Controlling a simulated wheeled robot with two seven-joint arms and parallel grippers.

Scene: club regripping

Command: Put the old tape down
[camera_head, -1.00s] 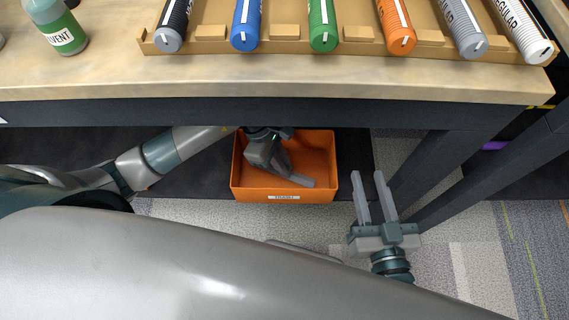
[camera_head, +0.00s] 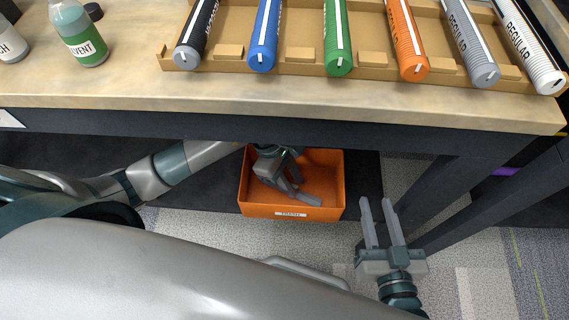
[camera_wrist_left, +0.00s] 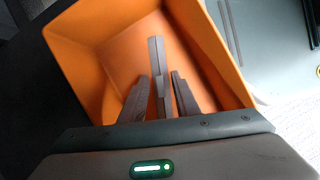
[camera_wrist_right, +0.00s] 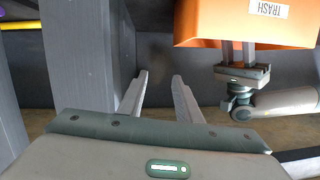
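My left gripper (camera_head: 305,196) reaches down into the orange trash bin (camera_head: 255,211) under the bench. In the left wrist view its fingers (camera_wrist_left: 161,74) stand apart. A narrow grey strip (camera_wrist_left: 156,54), which may be the old tape, lies between and beyond them, against the bin's inside; I cannot tell whether it touches a finger. The bin also shows in the left wrist view (camera_wrist_left: 80,45) and in the right wrist view (camera_wrist_right: 215,22), with a TRASH label. My right gripper (camera_head: 377,200) is open and empty, right of the bin, in front of a bench leg; it also shows in the right wrist view (camera_wrist_right: 160,73).
The workbench (camera_head: 110,95) overhangs the bin. On it a cardboard rack (camera_head: 235,80) holds several coloured grips, and a solvent bottle (camera_head: 80,35) stands at the left. A dark bench leg (camera_head: 430,185) is close to my right gripper. The carpet in front is clear.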

